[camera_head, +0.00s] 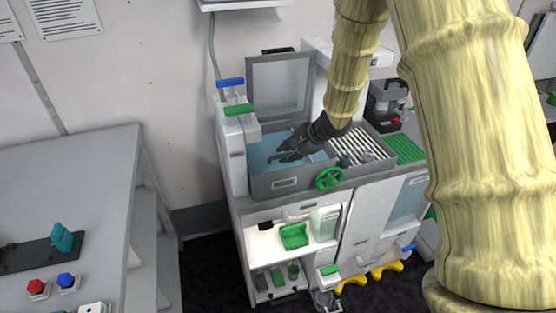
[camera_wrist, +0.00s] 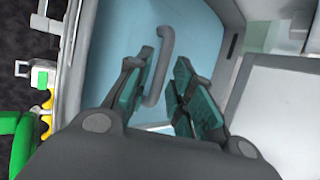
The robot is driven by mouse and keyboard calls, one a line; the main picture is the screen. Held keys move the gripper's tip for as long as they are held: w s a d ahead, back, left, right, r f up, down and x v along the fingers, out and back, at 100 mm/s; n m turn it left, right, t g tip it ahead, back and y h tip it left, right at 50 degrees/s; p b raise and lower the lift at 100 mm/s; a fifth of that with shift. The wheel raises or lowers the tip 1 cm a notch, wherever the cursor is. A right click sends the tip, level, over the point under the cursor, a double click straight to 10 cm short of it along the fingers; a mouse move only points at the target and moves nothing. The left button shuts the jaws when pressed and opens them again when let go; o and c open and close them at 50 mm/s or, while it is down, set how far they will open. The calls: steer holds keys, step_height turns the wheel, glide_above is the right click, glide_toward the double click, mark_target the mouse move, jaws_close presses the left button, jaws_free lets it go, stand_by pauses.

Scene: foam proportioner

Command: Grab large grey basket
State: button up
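A grey open-topped tub (camera_head: 285,185) with a pale blue inside sits in the top of the white unit; its raised lid stands behind. My gripper (camera_head: 297,145) reaches into or over this tub from the right. In the wrist view my gripper (camera_wrist: 162,72) is open, with its green-grey fingers apart. A grey bent handle (camera_wrist: 164,48) shows between and beyond the fingers, against the pale blue surface (camera_wrist: 110,45). I cannot tell whether the fingers touch it. No separate large grey basket is clearly visible; I cannot tell whether the handle belongs to one.
The raised grey lid (camera_head: 282,85) stands behind the tub. A green hand wheel (camera_head: 329,178) is at its front, and a slatted rack (camera_head: 355,147) is to its right. Blue and green levers (camera_head: 234,108) rise at the left. A grey table (camera_head: 70,190) stands further left.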

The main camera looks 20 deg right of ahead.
steer(key=shift+p+x, duration=0.45)
steer(key=shift+x, duration=1.05)
jaws_close()
